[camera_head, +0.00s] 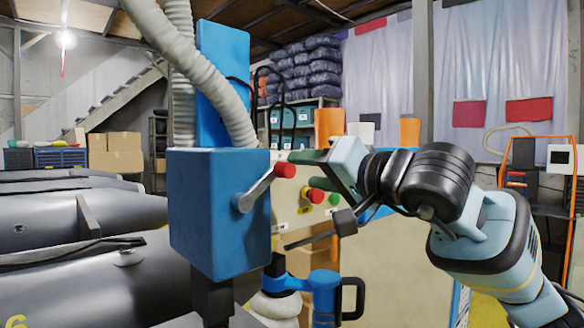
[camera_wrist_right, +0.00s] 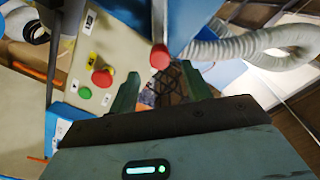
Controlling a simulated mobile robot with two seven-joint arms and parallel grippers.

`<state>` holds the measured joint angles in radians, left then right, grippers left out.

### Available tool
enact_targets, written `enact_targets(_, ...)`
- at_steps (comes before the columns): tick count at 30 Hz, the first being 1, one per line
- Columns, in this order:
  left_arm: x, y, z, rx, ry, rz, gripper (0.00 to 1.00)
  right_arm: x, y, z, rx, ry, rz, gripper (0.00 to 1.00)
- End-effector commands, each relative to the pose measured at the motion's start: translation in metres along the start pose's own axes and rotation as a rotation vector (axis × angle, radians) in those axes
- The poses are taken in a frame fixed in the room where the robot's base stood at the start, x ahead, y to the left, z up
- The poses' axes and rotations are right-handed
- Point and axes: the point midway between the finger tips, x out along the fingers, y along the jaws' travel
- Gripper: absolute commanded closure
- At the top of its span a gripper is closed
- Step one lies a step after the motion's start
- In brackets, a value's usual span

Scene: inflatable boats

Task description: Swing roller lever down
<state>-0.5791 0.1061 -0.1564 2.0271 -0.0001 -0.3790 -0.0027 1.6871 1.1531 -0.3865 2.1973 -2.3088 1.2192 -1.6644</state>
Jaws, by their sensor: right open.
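The roller lever (camera_head: 258,190) is a grey arm with a red knob on the side of a blue box (camera_head: 215,215). It slants up and to the right from its pivot. My right gripper (camera_head: 309,170) is open just to the right of the knob, its dark green fingers pointing at it. In the right wrist view the red knob (camera_wrist_right: 160,56) shows just beyond the fingertips and roughly between them; I cannot tell whether they touch it. My left gripper is not in view.
A panel (camera_head: 290,205) with red and green buttons stands just behind my right gripper. Grey ribbed hoses (camera_head: 200,65) run above the blue box. Grey inflatable boats (camera_head: 80,215) lie at the left.

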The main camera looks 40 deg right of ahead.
Motion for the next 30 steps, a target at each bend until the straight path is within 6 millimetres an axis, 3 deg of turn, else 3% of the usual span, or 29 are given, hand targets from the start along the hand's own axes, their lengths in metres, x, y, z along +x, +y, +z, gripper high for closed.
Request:
enact_targets(9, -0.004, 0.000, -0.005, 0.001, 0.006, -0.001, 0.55, 0.042, -0.001, -0.001, 0.002, -0.001, -0.001, 0.52)
enact_targets(21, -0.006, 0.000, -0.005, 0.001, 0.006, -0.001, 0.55, 0.050, 0.000, 0.000, 0.000, -0.001, -0.001, 0.52)
enact_targets(30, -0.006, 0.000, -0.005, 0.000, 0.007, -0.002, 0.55, 0.050, 0.000, 0.000, 0.000, -0.001, -0.001, 0.90)
